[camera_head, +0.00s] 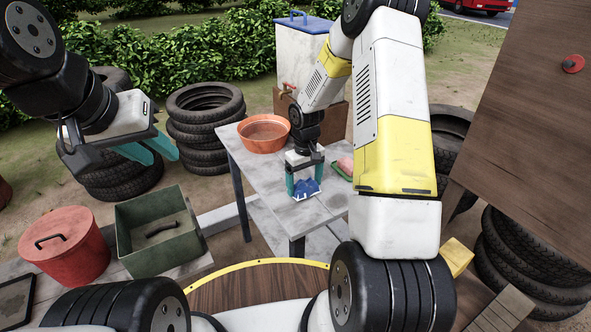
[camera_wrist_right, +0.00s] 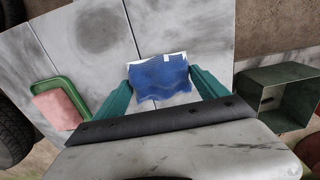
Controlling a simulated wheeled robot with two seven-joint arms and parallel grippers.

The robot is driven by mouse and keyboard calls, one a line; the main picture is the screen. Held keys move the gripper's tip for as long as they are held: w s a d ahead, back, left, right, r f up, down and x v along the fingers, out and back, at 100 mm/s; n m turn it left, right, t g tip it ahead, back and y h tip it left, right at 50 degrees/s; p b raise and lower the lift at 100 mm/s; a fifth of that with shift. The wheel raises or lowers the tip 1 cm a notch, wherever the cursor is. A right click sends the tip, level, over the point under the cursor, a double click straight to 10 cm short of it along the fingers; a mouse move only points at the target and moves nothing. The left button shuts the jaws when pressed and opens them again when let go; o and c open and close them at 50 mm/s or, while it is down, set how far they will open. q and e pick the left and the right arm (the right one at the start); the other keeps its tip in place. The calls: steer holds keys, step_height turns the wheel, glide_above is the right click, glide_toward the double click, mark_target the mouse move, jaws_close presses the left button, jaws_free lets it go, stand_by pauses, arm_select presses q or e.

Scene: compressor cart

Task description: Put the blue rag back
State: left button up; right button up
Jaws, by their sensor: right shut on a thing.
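The blue rag (camera_head: 305,188) is at the front part of the grey table (camera_head: 245,170) in the head view. My right gripper (camera_head: 304,184) points down and is shut on the rag. In the right wrist view the rag (camera_wrist_right: 161,76) shows between the two teal fingers, with pale edges along its top. I cannot tell whether the rag touches the tabletop or hangs just above it. My left gripper (camera_head: 150,148) is at the upper left, above the ground near the tires, with its teal fingers apart and nothing between them.
An orange basin (camera_head: 263,134) stands at the table's back left. A green tray with a pink block (camera_wrist_right: 60,106) lies on the table. A green metal box (camera_head: 153,243) and a red lidded bucket (camera_head: 65,250) stand at the left. A wooden panel (camera_head: 530,150) rises at the right.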

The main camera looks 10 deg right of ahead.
mark_target(304, 183)
steer(key=shift+f, duration=0.55)
steer(key=shift+f, duration=0.15)
steer(key=o, duration=1.1)
steer(key=s+r+m+t, duration=0.1)
steer(key=s+r, duration=0.3)
steer(key=r, duration=0.9)
steer(key=s+r+t, duration=0.2)
steer(key=s+r, duration=0.3)
steer(key=r, duration=0.9)
steer(key=shift+s+a+r+m+t+y, duration=0.5)
steer(key=shift+s+r, duration=0.65)
steer(key=shift+s, duration=1.4)
steer(key=shift+s+a+r+m+t+y, duration=0.45)
steer(key=shift+s+r, duration=0.75)
steer(key=shift+s, duration=1.35)
steer(key=shift+s+a+r+m+t+y, duration=0.2)
steer(key=shift+s+r+t, duration=0.7)
steer(key=shift+s, duration=1.65)
